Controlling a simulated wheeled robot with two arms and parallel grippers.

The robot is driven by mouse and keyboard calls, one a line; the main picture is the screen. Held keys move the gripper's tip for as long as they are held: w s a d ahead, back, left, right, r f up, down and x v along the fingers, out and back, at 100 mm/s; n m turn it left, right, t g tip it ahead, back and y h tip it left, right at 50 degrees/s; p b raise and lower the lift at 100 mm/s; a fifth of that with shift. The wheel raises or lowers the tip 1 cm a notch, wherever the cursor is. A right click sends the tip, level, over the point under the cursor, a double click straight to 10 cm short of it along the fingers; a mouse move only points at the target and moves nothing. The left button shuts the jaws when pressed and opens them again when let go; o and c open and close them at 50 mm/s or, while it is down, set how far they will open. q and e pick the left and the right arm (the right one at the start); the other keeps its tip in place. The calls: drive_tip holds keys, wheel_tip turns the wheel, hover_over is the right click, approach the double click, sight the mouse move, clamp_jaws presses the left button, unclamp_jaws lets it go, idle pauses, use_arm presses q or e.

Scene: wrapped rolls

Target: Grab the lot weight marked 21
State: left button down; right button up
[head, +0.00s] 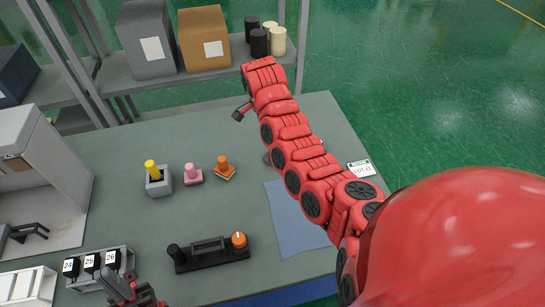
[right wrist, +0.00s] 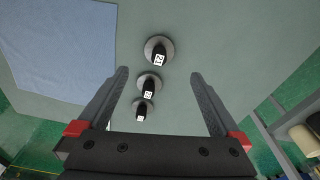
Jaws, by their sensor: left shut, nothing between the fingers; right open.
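In the right wrist view, three black weights with white number labels stand on round grey bases in a row: a top one (right wrist: 159,57), a middle one (right wrist: 149,92) and a bottom one (right wrist: 141,116). Their labels are sideways and too small to read surely. My right gripper (right wrist: 159,74) is open and empty, its fingers either side of the row in the picture. In the head view my right arm hides these weights. A white card (head: 361,169) reads LOT 21. My left gripper (head: 134,292) is shut and empty beside a rack of weights marked 24, 25 and 26 (head: 113,260).
A blue mat (head: 298,222) lies partly under my right arm. A black stand (head: 208,253) with an orange-topped knob, and yellow, pink and orange pieces (head: 193,173), stand mid-table. A shelf (head: 120,82) with boxes (head: 204,40) and cylinders is behind.

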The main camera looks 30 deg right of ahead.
drive_tip(key=f, duration=0.1)
drive_tip(key=f+p, duration=0.2)
drive_tip(key=shift+d+f, duration=0.35)
drive_tip(key=shift+f, duration=0.7)
drive_tip(key=shift+d+f+p, duration=0.1)
drive_tip(key=shift+f+p, duration=0.25)
drive_tip(key=shift+p, duration=0.3)
drive_tip(key=shift+s+d+f+p, duration=0.15)
drive_tip(key=shift+f+p, duration=0.3)
drive_tip(key=shift+f, duration=0.3)
wheel_tip(320, 180, down, 2)
drive_tip(key=shift+f, duration=0.1)
drive_tip(key=shift+d+f, duration=0.15)
drive_tip(key=shift+f, duration=0.25)
drive_tip(key=c, duration=1.6)
drive_tip(key=shift+r, duration=0.25)
